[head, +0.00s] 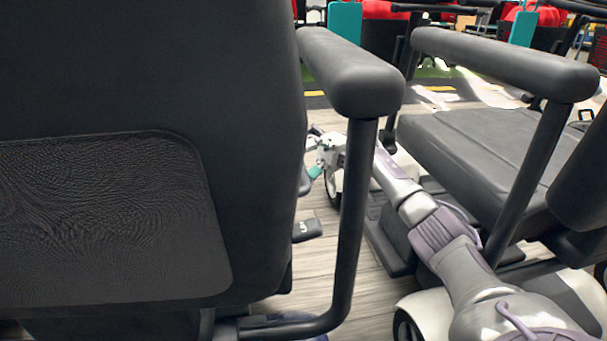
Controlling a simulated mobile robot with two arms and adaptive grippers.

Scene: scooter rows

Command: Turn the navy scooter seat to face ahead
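A black scooter seat (110,70) fills the left of the head view, its backrest toward me with a mesh pocket (100,220). Its padded armrest (350,75) points away from me on the right side. Only a sliver of dark blue shows low beneath this seat, so I cannot confirm it is the navy scooter. A black lever or pedal-like part (307,230) sticks out beyond its right edge. My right arm reaches between the two seats. My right gripper (318,165) is small, partly behind the armrest post, beside the seat's far right side. Its fingers and any contact are unclear. My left gripper is out of view.
A second scooter with a black seat (470,150), armrests and a pale body (430,309) stands close on the right. A narrow strip of wood-look floor (350,285) lies between them. More scooters with red seats (385,10) stand at the back.

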